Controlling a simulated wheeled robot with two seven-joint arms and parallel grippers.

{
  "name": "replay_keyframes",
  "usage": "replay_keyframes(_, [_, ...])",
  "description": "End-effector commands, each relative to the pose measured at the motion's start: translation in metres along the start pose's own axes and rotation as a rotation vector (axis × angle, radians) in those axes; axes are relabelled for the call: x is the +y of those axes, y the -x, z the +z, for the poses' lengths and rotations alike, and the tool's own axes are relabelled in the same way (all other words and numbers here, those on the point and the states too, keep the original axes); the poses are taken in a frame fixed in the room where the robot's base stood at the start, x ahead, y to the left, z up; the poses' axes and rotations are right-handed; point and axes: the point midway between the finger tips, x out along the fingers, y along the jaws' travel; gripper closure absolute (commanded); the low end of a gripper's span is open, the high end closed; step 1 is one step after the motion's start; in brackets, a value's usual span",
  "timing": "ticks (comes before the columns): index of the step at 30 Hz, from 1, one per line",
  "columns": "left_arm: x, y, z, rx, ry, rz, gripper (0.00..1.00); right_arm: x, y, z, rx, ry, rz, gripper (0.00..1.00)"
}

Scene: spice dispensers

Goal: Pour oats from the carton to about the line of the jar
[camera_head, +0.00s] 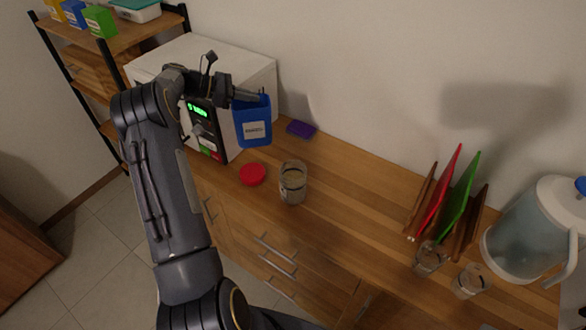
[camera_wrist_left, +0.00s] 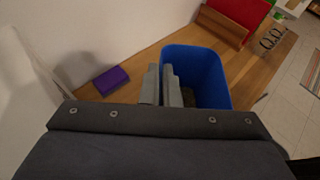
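A blue carton (camera_head: 253,122) with a white label hangs upright in front of the microwave, up and left of the jar in the head view. My left gripper (camera_head: 250,96) is shut on its upper rim. In the left wrist view the two fingers (camera_wrist_left: 163,86) pinch one wall of the open-topped carton (camera_wrist_left: 208,75); its contents cannot be made out. A clear glass jar (camera_head: 292,183) stands upright on the counter, apart from the carton. Something pale shows inside it, but its level against any line is too small to tell. My right gripper is not in view.
A red lid (camera_head: 252,174) lies left of the jar. A white microwave (camera_head: 230,70) and a purple block (camera_head: 301,129) are behind. Coloured boards (camera_head: 455,200), small glass containers (camera_head: 430,259) and a large pitcher (camera_head: 535,235) stand right. The counter between is clear.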

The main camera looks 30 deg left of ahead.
Motion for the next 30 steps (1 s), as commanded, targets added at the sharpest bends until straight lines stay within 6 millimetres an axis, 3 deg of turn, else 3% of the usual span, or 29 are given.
replay_keyframes(15, [0.002, 0.021, 0.046, -0.013, 0.016, -0.008, 1.00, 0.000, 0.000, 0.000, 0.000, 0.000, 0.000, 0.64])
replay_keyframes(30, [0.002, 0.023, 0.050, -0.012, 0.018, -0.008, 1.00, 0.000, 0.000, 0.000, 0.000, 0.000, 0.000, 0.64])
